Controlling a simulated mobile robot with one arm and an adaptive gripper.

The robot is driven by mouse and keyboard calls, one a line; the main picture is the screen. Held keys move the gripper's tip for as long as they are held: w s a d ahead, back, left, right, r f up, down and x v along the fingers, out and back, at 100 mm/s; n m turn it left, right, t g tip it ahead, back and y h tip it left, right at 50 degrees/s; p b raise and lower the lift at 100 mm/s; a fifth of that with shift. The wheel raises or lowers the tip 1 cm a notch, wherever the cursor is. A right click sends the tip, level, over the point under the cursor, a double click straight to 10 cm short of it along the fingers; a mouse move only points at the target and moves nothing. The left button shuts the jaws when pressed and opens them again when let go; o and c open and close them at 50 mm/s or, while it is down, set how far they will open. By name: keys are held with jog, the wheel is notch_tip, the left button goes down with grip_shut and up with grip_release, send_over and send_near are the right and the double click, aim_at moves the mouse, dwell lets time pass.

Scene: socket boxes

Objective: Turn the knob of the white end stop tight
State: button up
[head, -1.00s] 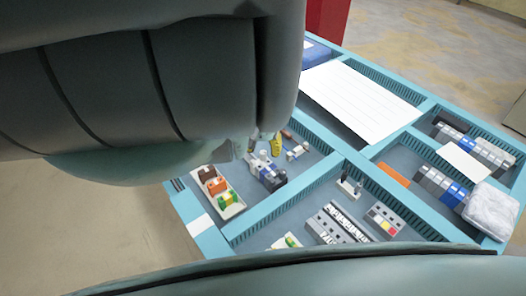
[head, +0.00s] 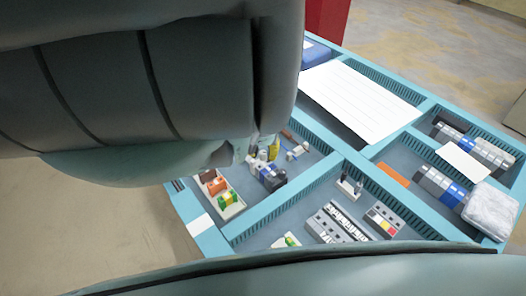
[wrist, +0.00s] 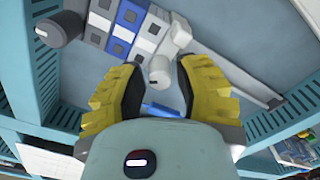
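In the wrist view, a white end stop (wrist: 176,36) sits at the right end of a row of grey, white and blue terminal blocks (wrist: 134,20). Its pale round knob (wrist: 159,72) sticks out towards me. My gripper (wrist: 160,66) has yellow fingers with dark pads, one on each side of the knob. The fingers are apart, with a visible gap to the knob on both sides. In the head view, my arm hides most of my gripper (head: 268,152); a bit of yellow finger shows just above the block row (head: 270,177).
A dark grey knob (wrist: 58,28) stands at the row's left end. A blue piece (wrist: 161,109) lies between my fingers, nearer the palm. A tray of orange and green parts (head: 228,207) lies left of the row. Teal slotted walls (head: 285,205) bound the compartment.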

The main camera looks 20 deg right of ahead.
aim_at(263, 152)
grip_shut()
jog(key=shift+w+f+m+b, duration=0.1)
jog(key=shift+f+m+b, duration=0.1)
jog(key=shift+m+b, duration=0.8)
jog(key=m, duration=0.3)
jog(key=shift+r, duration=0.2)
jog(key=shift+o, duration=2.1)
grip_release()
jog(key=shift+r, duration=0.1)
jog(key=shift+r, duration=3.7)
